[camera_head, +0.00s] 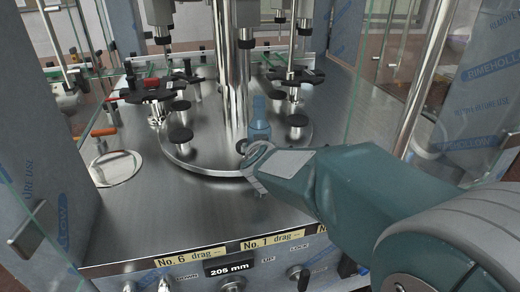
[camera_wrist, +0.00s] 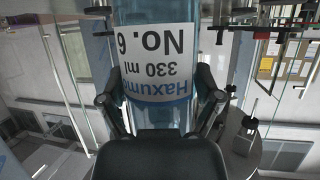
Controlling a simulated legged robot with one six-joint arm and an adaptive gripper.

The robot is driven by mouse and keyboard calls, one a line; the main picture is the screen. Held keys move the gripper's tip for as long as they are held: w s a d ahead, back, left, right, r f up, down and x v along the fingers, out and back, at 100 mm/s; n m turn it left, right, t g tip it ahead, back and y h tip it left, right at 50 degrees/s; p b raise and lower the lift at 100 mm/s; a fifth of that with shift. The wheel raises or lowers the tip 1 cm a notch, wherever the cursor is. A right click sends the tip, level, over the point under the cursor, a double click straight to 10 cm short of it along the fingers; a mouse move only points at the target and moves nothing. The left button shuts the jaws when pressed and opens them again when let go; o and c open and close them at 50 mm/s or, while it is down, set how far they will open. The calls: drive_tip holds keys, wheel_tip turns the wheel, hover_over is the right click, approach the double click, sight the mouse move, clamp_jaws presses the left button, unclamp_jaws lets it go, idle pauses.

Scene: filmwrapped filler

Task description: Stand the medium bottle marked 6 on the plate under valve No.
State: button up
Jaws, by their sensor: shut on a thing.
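A clear blue bottle (camera_head: 259,121) stands upright in my gripper (camera_head: 258,160), over the front of the round turntable. Small black round plates show on the turntable, at the left (camera_head: 180,135) and right (camera_head: 297,120); another lies partly behind my gripper (camera_head: 241,146). Valves hang above; I cannot read their numbers.
A shiny column (camera_head: 232,80) rises from the turntable (camera_head: 185,160). Black star-shaped holders (camera_head: 152,92) stand left and right of it. Glass panels (camera_head: 375,70) flank the opening. Front labels read No. 6 drag (camera_head: 187,252) and No. 1 drag (camera_head: 271,242). The steel deck at front left is clear.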

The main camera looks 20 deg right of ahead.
drive_tip(key=shift+w+f, duration=0.15)
drive_tip(key=shift+w, duration=6.35)
drive_tip(key=shift+f, duration=0.3)
drive_tip(key=shift+f, duration=0.4)
drive_tip(key=o, duration=0.9)
drive_tip(key=shift+r, duration=0.15)
